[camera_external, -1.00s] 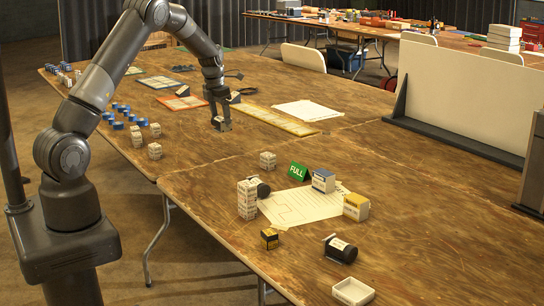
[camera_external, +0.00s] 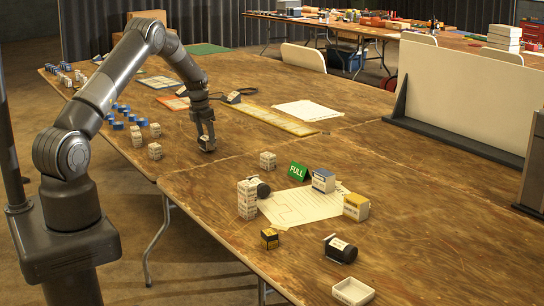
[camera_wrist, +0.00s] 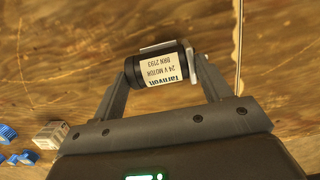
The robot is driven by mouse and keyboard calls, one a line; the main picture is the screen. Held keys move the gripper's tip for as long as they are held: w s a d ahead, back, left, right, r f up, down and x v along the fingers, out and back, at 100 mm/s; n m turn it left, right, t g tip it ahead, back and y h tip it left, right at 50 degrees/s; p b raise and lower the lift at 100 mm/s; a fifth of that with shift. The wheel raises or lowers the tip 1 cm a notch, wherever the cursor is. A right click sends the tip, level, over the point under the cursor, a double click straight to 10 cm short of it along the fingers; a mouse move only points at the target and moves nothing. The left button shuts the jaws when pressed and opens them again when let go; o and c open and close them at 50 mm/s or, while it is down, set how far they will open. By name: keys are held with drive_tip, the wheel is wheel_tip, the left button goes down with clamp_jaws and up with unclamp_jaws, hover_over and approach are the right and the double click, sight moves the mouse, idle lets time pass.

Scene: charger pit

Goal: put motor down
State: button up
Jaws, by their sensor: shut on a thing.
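The motor is small and dark there, at the fingertips. I cannot tell whether it touches the wood. Another black cylinder with a white label (camera_external: 340,249) lies on the near table, well away from my gripper.
White boxes (camera_external: 155,151) and blue parts (camera_external: 122,112) stand left of my gripper. A white tray (camera_external: 353,291) is near the front. Bare wood surrounds my gripper.

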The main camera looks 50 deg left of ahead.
sight(202, 142)
drive_tip(key=shift+f, duration=0.25)
drive_tip(key=shift+f, duration=0.15)
drive_tip(key=o, duration=1.2)
drive_tip(key=r, duration=0.4)
drive_tip(key=s+r, duration=0.1)
drive_tip(key=r, duration=0.7)
drive_tip(key=shift+s, duration=0.4)
drive_tip(key=shift+r, duration=0.15)
